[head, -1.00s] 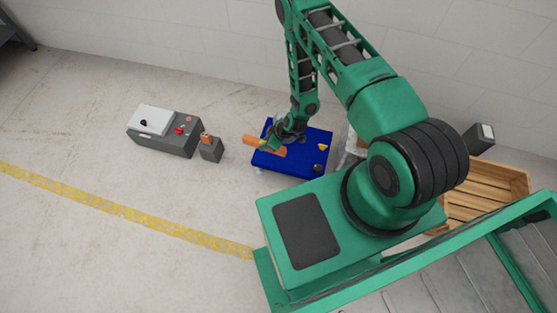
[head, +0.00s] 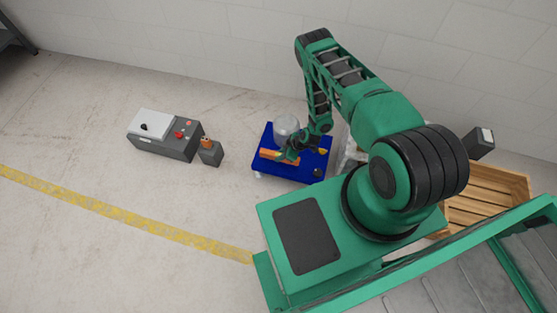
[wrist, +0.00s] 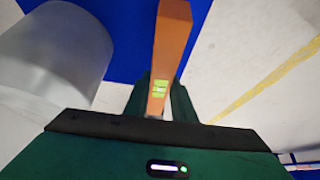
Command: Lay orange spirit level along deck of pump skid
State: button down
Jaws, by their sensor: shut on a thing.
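The orange spirit level (head: 270,153) is over the blue deck of the pump skid (head: 262,167), near its left side. It also shows in the wrist view (wrist: 171,38), with its green vial between my fingers. My gripper (head: 288,153) is shut on the level; its fingers (wrist: 158,98) flank it in the wrist view. A pale grey cylinder (head: 286,127) stands on the skid behind the level, and it fills the upper left of the wrist view (wrist: 52,62). I cannot tell whether the level touches the deck.
A small yellow part (head: 323,150) and a dark round part (head: 317,173) are on the skid's right side. A grey control box (head: 165,146) and a small dark block (head: 210,154) stand on the floor to the left. A wooden crate (head: 490,190) is at the right.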

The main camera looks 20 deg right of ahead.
jog(key=shift+w+d+f, duration=0.35)
jog(key=shift+d+f, duration=0.05)
jog(key=shift+d, duration=0.1)
jog(key=shift+f, duration=1.95)
jog(key=c, duration=1.5)
grip_release()
